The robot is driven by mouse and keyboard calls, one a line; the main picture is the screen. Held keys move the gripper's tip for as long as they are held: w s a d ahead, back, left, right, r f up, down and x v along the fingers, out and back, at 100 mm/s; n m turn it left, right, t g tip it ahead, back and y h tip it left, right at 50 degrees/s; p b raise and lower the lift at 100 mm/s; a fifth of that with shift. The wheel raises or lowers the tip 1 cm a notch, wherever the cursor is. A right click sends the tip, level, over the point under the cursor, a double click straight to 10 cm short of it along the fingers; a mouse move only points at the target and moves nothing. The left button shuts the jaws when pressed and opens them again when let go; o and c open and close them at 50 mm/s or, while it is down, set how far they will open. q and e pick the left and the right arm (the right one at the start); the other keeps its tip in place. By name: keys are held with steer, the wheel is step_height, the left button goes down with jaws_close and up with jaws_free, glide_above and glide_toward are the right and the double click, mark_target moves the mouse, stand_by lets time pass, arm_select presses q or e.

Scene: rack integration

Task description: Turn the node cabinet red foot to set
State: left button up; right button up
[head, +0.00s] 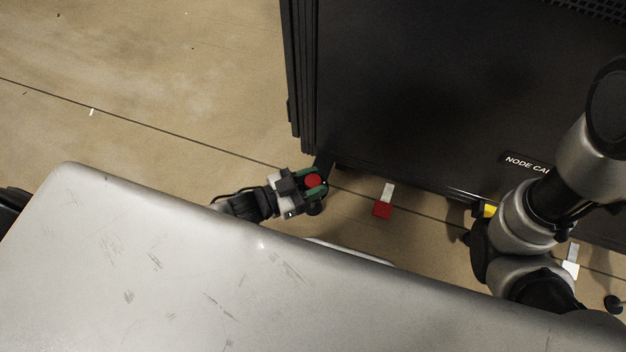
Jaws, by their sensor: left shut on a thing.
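The black node cabinet (420,90) stands on the floor at the upper right, with a "NODE CA…" label (526,163) partly covered by my right arm. The red foot (313,180) shows as a small round red top at the cabinet's lower left corner. My left gripper (312,184), with green finger pads, is shut on the red foot, one finger on each side of it. The foot's lower part is hidden by the gripper. My right arm crosses the cabinet's right side; I cannot make out its gripper.
A red-and-white marker (383,208) lies on the floor right of my left gripper, and a white one (571,270) lies further right. A yellow piece (489,211) shows beside my right arm at the cabinet's lower edge. Floor at the left is clear.

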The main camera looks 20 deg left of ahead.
arm_select(q)
steer(key=shift+m+g+h, duration=0.3)
steer(key=m+g+h, duration=0.2)
steer(key=m+g, duration=0.1)
steer(key=g, duration=0.1)
steer(key=shift+w+h, duration=0.1)
steer(key=shift+h, duration=0.2)
steer(key=shift+m+g+h+b, duration=0.15)
steer(key=shift+m+g+h, duration=0.25)
steer(key=shift+m+g, duration=0.8)
steer(key=shift+m+g+h+b, duration=0.15)
steer(key=shift+m+g+h, duration=0.4)
steer(key=shift+g, duration=1.15)
steer(key=shift+m+g, duration=0.3)
steer(key=shift+m, duration=0.05)
steer(key=o, duration=0.9)
steer(key=shift+a, duration=0.1)
